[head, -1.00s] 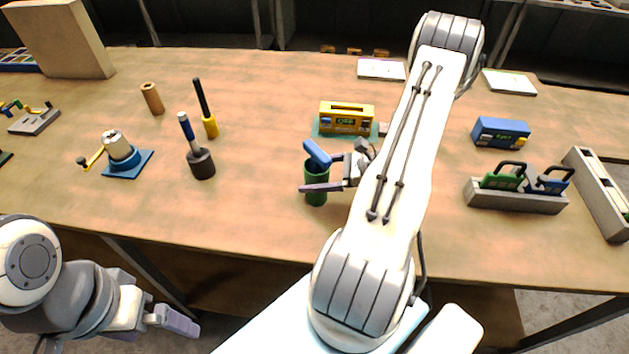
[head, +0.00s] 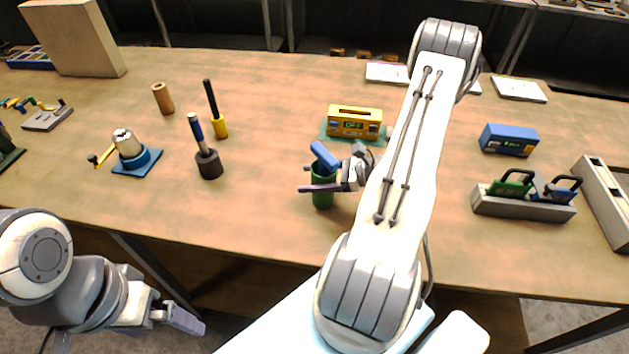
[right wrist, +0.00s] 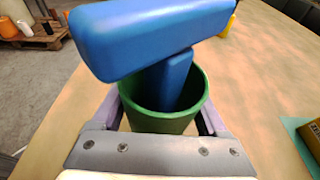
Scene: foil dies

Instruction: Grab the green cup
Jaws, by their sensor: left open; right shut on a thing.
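The green cup (head: 322,196) stands upright on the wooden table in front of the yellow device, with a blue T-shaped object (head: 324,156) sticking out of it. In the right wrist view the cup (right wrist: 160,122) sits between the two fingers and the blue object (right wrist: 150,38) hides part of its opening. My right gripper (head: 321,184) is shut on the cup, one finger on each side. My left gripper (head: 185,322) is open and empty, low at the left, off the table's front edge.
A yellow device (head: 355,122) on a green mat stands just behind the cup. A black holder with a blue-handled tool (head: 209,163) is to the left. A grey rack (head: 522,204) and a blue box (head: 508,139) are to the right. The table front left of the cup is clear.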

